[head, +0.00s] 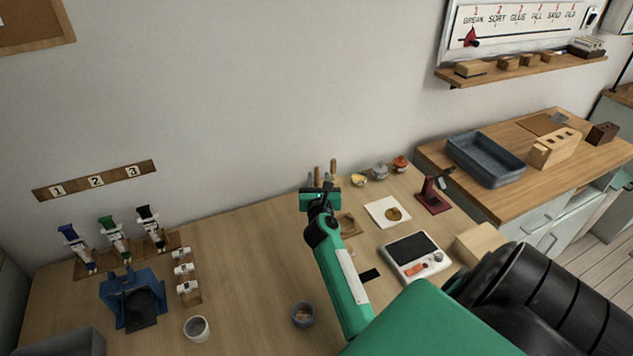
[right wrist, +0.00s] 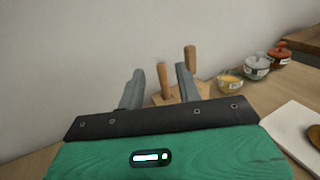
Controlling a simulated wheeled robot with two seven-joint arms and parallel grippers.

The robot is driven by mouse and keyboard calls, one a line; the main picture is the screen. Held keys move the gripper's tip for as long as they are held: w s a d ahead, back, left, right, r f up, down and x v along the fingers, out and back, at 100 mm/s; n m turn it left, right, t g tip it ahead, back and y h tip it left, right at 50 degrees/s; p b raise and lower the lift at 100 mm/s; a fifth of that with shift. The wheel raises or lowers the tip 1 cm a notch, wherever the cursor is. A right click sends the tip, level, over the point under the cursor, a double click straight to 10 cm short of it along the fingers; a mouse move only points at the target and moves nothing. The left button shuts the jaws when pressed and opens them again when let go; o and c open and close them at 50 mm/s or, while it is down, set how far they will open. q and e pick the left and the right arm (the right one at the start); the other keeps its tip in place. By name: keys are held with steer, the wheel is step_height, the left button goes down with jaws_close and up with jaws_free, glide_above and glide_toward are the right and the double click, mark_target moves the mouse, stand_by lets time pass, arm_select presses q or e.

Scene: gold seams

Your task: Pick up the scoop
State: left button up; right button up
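Two upright wooden handles stand in a wooden block (right wrist: 203,90) at the back of the table by the wall. One is a shorter handle (right wrist: 165,82) and the other a taller handle (right wrist: 190,60); they also show in the head view, one at the right (head: 333,166). I cannot tell which belongs to the scoop; no scoop bowl shows. My right gripper (right wrist: 157,76) is open, its two grey fingers pointing toward the block. In the right wrist view the shorter handle appears between the fingers, with no clear contact. My left gripper is not in view.
Small jars (head: 380,170) stand right of the block. A white tile (head: 388,212) with a gold disc, a scale (head: 415,256) and a dark red stand (head: 433,196) lie further right. A small grey bowl (head: 302,315) sits near the front.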

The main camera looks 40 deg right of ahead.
mark_target(317, 171)
steer(key=shift+w+d+f, duration=0.35)
steer(key=shift+w+f, duration=0.2)
steer(key=shift+w+d+f, duration=0.3)
steer(key=shift+w+f, duration=0.2)
steer(key=shift+f, duration=0.05)
steer(key=shift+w+d, duration=0.2)
steer(key=shift+d, duration=0.2)
steer(key=x, duration=0.4)
steer(key=shift+w+d, duration=0.1)
steer(key=shift+w, duration=0.15)
jaws_close()
